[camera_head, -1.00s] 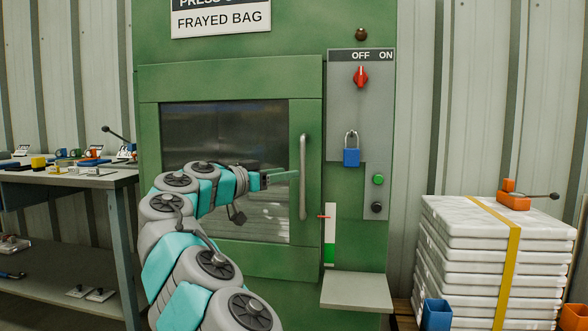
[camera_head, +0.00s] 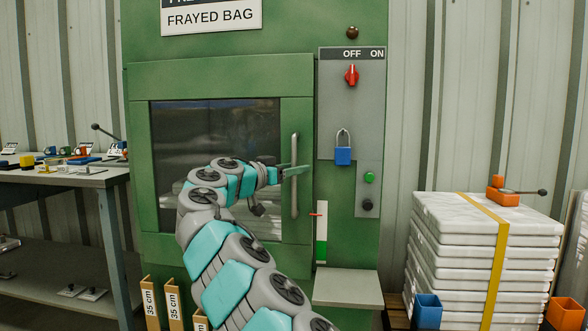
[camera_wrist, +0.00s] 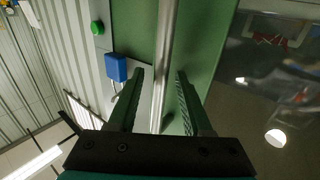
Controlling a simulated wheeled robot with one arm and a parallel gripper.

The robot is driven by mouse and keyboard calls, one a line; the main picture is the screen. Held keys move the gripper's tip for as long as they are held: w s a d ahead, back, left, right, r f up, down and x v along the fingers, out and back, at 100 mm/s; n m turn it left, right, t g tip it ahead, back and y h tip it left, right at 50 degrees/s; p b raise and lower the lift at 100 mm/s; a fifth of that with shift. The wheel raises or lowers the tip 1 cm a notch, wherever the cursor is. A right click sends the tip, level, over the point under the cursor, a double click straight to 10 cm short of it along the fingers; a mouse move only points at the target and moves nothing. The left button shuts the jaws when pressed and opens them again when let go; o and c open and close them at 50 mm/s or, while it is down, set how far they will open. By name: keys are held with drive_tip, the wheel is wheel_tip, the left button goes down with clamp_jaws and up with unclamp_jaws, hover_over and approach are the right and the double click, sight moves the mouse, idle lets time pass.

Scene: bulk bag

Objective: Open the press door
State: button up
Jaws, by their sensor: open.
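The green press door (camera_head: 297,110), with a dark window, appears closed. Its upright metal handle (camera_head: 294,200) is on the right side of the door. My gripper (camera_head: 300,170) is at the handle's mid-height, its tips overlapping the bar in the head view. In the wrist view my gripper (camera_wrist: 158,82) is open, and the handle (camera_wrist: 164,50) runs between its two fingers. No clear contact shows. A blue padlock (camera_head: 343,155) hangs below the red switch (camera_head: 351,75), which is beneath the OFF label.
A shelf (camera_head: 346,289) juts out from the press at lower right. A strapped stack of white bags (camera_head: 455,240) stands at right. A workbench (camera_head: 75,178) with small items is at left. Several posts marked 35 cm (camera_head: 150,300) stand low in front of the press.

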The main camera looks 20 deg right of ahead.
clamp_jaws()
idle(1.3)
